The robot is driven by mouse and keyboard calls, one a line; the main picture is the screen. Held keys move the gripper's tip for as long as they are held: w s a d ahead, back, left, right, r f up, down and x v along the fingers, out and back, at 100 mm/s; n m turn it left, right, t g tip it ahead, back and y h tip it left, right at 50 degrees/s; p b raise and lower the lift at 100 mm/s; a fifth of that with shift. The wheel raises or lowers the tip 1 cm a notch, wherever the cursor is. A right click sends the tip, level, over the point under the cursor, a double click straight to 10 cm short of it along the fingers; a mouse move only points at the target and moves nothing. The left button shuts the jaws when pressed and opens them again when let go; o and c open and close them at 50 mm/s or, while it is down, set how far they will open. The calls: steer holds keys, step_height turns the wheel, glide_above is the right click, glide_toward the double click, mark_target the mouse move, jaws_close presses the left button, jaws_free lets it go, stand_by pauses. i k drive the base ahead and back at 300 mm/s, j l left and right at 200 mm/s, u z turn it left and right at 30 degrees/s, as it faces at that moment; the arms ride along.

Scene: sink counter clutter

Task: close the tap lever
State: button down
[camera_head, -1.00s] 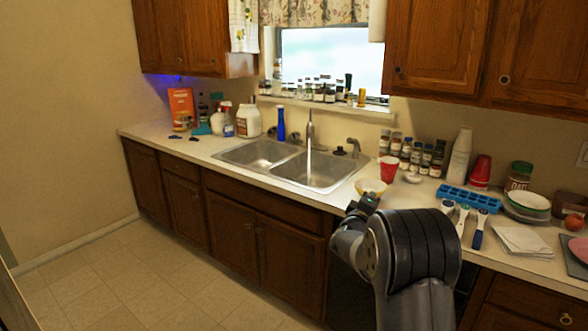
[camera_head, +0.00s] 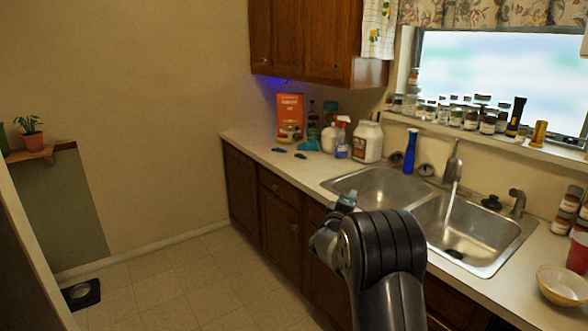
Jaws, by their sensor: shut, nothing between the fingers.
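The grey metal tap (camera_head: 453,168) stands at the back of the sink, between the two basins. Its lever (camera_head: 457,146) appears to be the upright piece on top; its exact position is too small to tell. A stream of water (camera_head: 449,202) runs from the spout into the right basin (camera_head: 482,240). My gripper (camera_head: 346,197) is small at the end of my dark arm, in front of the sink's left side. It looks shut and empty, well apart from the tap. My own arm hides part of it and part of the counter's front edge.
A blue bottle (camera_head: 410,150) stands left of the tap. A black stopper-like piece (camera_head: 492,203) and a grey side fitting (camera_head: 517,203) are right of it. A yellow bowl (camera_head: 563,285) sits near the right counter edge. Jars line the sill (camera_head: 480,131).

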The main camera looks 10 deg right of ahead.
mark_target(456, 147)
steer(key=i+z, duration=0.2)
steer(key=i, duration=0.25)
steer(key=i+j+z, duration=0.25)
steer(key=i, duration=0.25)
steer(key=i+j+z, duration=0.2)
steer(key=i, duration=0.25)
steer(key=i+j+z, duration=0.2)
steer(key=i, duration=0.25)
steer(key=i+j+z, duration=0.3)
steer(key=z, duration=0.15)
steer(key=i+j+z, duration=0.25)
steer(key=j+z, duration=0.15)
